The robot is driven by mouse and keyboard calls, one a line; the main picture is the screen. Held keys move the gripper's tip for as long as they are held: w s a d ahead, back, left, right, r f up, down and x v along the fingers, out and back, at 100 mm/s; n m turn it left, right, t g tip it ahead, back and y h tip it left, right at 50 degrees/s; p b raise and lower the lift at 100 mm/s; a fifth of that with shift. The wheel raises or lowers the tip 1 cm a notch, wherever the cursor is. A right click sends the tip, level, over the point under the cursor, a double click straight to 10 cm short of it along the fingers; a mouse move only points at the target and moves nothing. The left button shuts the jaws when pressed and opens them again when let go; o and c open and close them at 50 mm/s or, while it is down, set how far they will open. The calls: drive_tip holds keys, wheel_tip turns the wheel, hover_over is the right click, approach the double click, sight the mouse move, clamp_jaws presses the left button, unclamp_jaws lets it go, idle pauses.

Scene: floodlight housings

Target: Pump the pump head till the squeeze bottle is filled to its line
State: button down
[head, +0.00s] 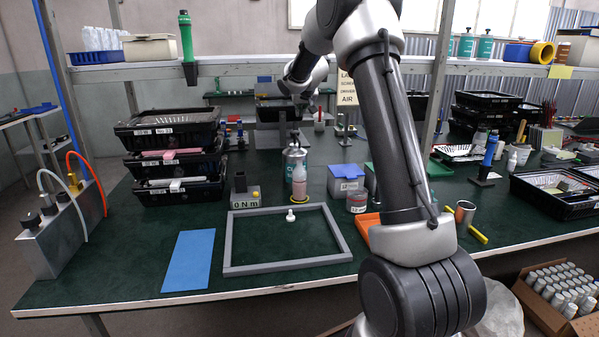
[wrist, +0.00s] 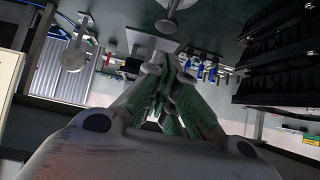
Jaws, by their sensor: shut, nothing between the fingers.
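A grey metal pump canister (head: 290,157) stands upright mid-bench, its dark pump head (head: 294,136) on top. The squeeze bottle (head: 300,186) stands upright right in front of it on a yellow disc (head: 299,198). Its lower part looks pinkish; its fill line and exact level are too small to tell. My gripper (wrist: 165,68) is shut and empty in the wrist view, its greenish finger pads together. In the head view my arm's far end is above and behind the canister; the fingertips are not clear. I cannot tell whether they touch the pump head.
A grey frame (head: 240,270) with a small white piece (head: 290,216) inside lies in front. Stacked black trays (head: 170,193) stand left, beside a blue mat (head: 189,261). A grey box (head: 346,185) and a jar (head: 357,203) stand right. A shelf (head: 230,66) crosses above.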

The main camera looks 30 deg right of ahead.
drive_tip(key=shift+d+r, duration=0.25)
drive_tip(key=shift+r, duration=0.9)
hover_over(296, 132)
drive_tip(key=s, duration=0.1)
wheel_tip(296, 132, down, 6)
drive_tip(key=f, duration=0.3)
drive_tip(key=shift+w+f, duration=0.2)
drive_tip(key=shift+w, duration=0.15)
drive_tip(key=shift+f, duration=0.55)
